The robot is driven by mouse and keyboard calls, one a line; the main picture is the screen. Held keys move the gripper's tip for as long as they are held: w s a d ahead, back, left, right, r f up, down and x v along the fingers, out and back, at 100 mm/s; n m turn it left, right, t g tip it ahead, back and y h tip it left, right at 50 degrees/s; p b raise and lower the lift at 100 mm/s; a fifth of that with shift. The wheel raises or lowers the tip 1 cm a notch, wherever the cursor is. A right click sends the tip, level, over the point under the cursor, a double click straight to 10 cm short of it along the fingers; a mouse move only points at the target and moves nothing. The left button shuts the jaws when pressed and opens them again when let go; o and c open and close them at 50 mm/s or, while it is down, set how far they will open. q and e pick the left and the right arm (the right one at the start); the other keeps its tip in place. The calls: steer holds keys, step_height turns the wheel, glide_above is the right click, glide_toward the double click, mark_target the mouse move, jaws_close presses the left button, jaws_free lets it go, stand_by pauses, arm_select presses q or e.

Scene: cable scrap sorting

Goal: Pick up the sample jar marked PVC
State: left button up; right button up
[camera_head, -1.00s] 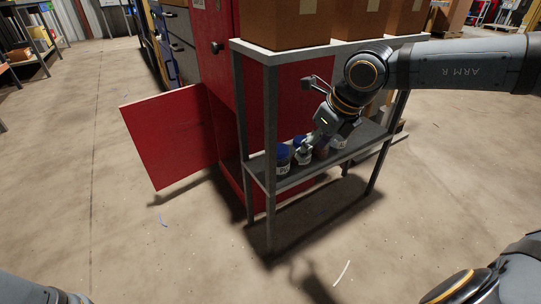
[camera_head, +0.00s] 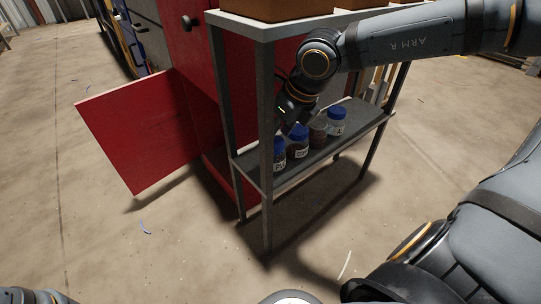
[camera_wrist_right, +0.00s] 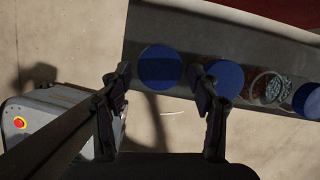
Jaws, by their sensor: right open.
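Several jars stand in a row on the lower shelf of the grey rack. The leftmost jar (camera_head: 279,160) has a blue lid and a white label that seems to begin with "PV". Beside it is another blue-lidded jar (camera_head: 298,147), then a jar of brownish scrap (camera_head: 318,130) with no blue lid, then a third blue-lidded jar (camera_head: 336,122). My right gripper (camera_head: 287,118) is above the row, open and empty. In the right wrist view its fingers (camera_wrist_right: 160,80) appear either side of the leftmost blue lid (camera_wrist_right: 160,67); contact is not visible. My left gripper is out of view.
The rack's upper shelf (camera_head: 243,29) holds cardboard boxes (camera_head: 262,9) above the jars. Rack posts (camera_head: 266,150) stand close to the jars. A red cabinet with an open door (camera_head: 137,130) is behind and left. Floor in front is mostly clear.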

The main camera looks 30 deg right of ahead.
steer(key=shift+w+f, duration=0.2)
steer(key=shift+f, duration=0.25)
steer(key=shift+r, duration=0.15)
jaws_close()
